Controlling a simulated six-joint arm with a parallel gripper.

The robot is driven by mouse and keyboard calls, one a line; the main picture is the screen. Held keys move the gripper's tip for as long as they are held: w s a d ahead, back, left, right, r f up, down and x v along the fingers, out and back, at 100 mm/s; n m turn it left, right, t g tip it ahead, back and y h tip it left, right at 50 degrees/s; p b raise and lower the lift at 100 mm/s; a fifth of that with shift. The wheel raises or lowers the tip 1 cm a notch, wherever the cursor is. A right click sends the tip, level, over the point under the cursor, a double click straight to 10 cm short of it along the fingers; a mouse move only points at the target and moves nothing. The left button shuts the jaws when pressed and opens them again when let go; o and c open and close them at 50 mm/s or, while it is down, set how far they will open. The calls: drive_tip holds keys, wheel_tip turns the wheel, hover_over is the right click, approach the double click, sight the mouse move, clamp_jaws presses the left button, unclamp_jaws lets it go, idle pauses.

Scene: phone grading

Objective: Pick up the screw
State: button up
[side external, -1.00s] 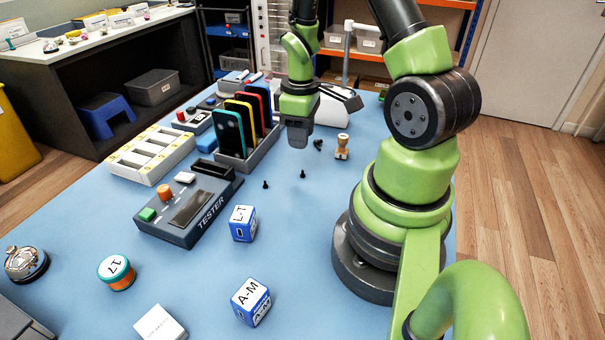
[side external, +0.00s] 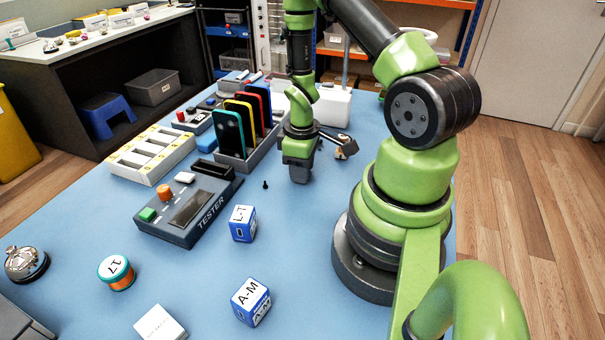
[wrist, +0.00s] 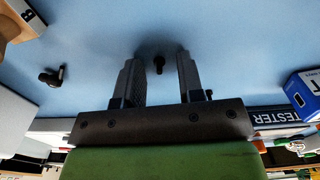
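My gripper (side external: 299,177) is low over the blue table, fingers pointing down. In the wrist view its two fingers (wrist: 160,66) are apart with nothing held. Another small dark screw (side external: 265,184) stands on the table to the left of my gripper. A small dark piece by the right finger in the wrist view (wrist: 209,94) may be that screw, but I cannot tell.
The TESTER box (side external: 190,205), the phone rack (side external: 246,157) and the L-T cube (side external: 243,224) stand left of my gripper.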

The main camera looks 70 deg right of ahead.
clamp_jaws()
idle(0.4)
